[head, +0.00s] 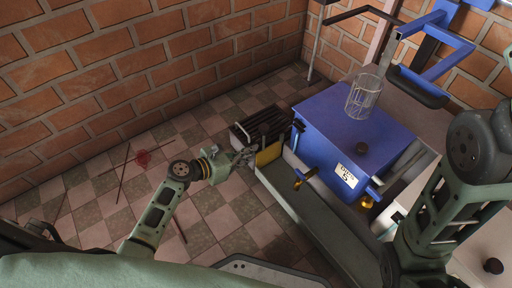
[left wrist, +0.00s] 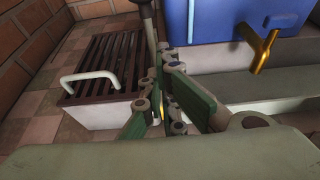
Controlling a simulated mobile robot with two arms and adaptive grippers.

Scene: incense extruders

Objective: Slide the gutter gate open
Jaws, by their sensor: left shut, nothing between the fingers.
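The gutter (head: 325,215) is a long grey channel along the front of the blue extruder box. A yellow plate (head: 269,153), which looks like the gutter gate, stands at its far left end. My left gripper (head: 246,156) is shut and empty, just left of the plate in the head view. In the left wrist view the shut fingers (left wrist: 172,95) cover most of that end, and only a sliver of yellow shows between them. I cannot tell whether the fingers touch the plate. My right arm comes in at the right, but its gripper is out of view.
A dark slatted bin (head: 262,127) with a pale handle (left wrist: 90,80) stands beyond the gutter's end. The blue extruder (head: 325,125) carries a clear glass vessel (head: 364,97). A brass tap (left wrist: 262,52) sticks out over the gutter. The tiled floor at left is mostly open.

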